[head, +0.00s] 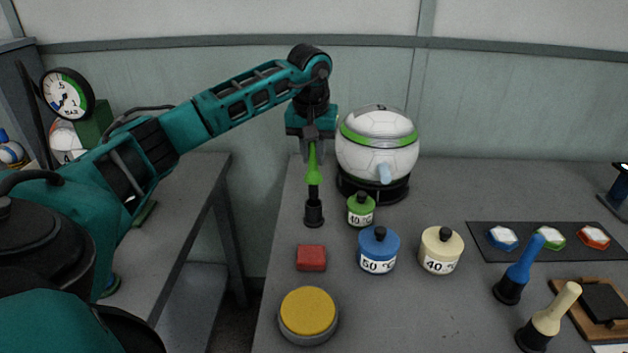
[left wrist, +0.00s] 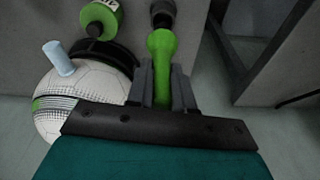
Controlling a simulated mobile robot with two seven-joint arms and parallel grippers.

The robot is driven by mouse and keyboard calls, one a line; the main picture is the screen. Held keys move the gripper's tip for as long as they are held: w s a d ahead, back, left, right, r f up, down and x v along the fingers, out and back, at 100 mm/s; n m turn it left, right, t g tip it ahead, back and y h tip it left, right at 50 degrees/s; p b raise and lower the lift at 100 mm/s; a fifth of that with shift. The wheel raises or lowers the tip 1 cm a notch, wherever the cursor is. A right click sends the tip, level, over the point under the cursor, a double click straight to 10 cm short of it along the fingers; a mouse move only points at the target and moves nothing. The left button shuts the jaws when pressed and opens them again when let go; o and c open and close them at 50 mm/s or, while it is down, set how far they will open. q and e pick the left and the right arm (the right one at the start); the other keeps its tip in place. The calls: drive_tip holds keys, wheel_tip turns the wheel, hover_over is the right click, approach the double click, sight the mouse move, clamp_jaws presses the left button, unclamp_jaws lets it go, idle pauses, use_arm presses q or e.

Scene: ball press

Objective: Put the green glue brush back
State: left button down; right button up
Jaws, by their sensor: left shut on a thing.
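The green glue brush (head: 314,168) is upright, handle on top, with my left gripper (head: 312,150) shut on its handle from above. The left wrist view shows the green handle (left wrist: 160,62) between the fingers of my left gripper (left wrist: 162,72). Below the handle is a narrow dark part, right over a black holder cup (head: 314,216) on the table. The dark lower end meets or overlaps the cup's mouth. I cannot tell how deep it is in the cup. My right gripper is not in view.
A green glue pot (head: 361,213) stands close right of the cup, before the ball press (head: 378,150). Blue (head: 378,252) and cream (head: 440,252) pots, a red block (head: 311,258) and a yellow pad (head: 307,312) are nearer. Blue (head: 522,265) and cream (head: 552,310) brushes stand at the right.

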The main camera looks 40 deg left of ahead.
sight(313, 170)
use_arm(q)
drive_tip(key=shift+f, duration=3.15)
drive_tip(key=c, duration=1)
unclamp_jaws()
drive_tip(key=r, duration=0.4)
drive_tip(key=s+r, duration=0.1)
drive_tip(key=r, duration=0.3)
drive_tip(key=s+d+r, duration=0.1)
drive_tip(key=r, duration=0.3)
drive_tip(key=shift+d+p, duration=0.1)
drive_tip(key=shift+p, duration=0.25)
drive_tip(key=shift+f, duration=0.1)
